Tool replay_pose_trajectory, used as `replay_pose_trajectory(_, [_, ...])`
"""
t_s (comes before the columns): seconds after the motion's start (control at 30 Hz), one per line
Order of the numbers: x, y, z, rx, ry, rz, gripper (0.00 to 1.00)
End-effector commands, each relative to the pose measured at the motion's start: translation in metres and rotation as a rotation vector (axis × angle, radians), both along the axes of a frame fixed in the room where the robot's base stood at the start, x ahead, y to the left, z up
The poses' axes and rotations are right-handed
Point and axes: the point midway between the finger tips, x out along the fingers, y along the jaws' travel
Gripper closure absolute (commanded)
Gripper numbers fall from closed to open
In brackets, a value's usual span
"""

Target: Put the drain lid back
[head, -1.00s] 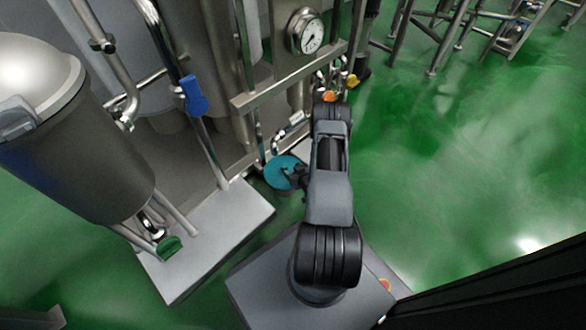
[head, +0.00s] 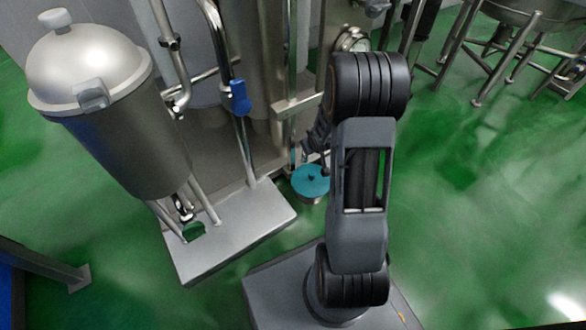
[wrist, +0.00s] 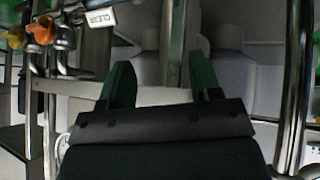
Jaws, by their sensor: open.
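The drain lid (head: 311,179) is a round teal disc with a small knob on top. It lies low near the floor, on a short grey round base, beside the steel equipment frame. It looks about level; I cannot tell whether it is fully seated. My gripper (head: 320,140) is above and slightly behind the lid in the head view, apart from it and partly hidden by my arm. In the wrist view my gripper (wrist: 161,82) shows two dark green fingers spread apart with nothing between them. The lid is not visible in the wrist view.
A steel tank (head: 115,110) and a grey plinth (head: 225,235) stand left of the lid. A pipe with a blue valve handle (head: 238,97) rises behind the plinth. A vertical pipe (wrist: 297,85) is close on the right in the wrist view. Green floor (head: 480,200) is open at right.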

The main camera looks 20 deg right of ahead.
Motion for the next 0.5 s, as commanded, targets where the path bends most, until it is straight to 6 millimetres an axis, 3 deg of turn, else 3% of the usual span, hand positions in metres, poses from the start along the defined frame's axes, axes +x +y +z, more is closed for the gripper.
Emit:
replay_pose_trajectory(0.03, [-0.006,0.018,0.03,-0.002,0.025,-0.006,0.42])
replay_pose_trajectory(0.2, [-0.052,0.073,0.098,0.043,0.153,-0.04,0.42])
replay_pose_trajectory(0.33, [-0.097,0.111,0.133,0.094,0.24,-0.045,0.42])
replay_pose_trajectory(0.5, [-0.148,0.145,0.158,0.154,0.33,-0.031,0.42])
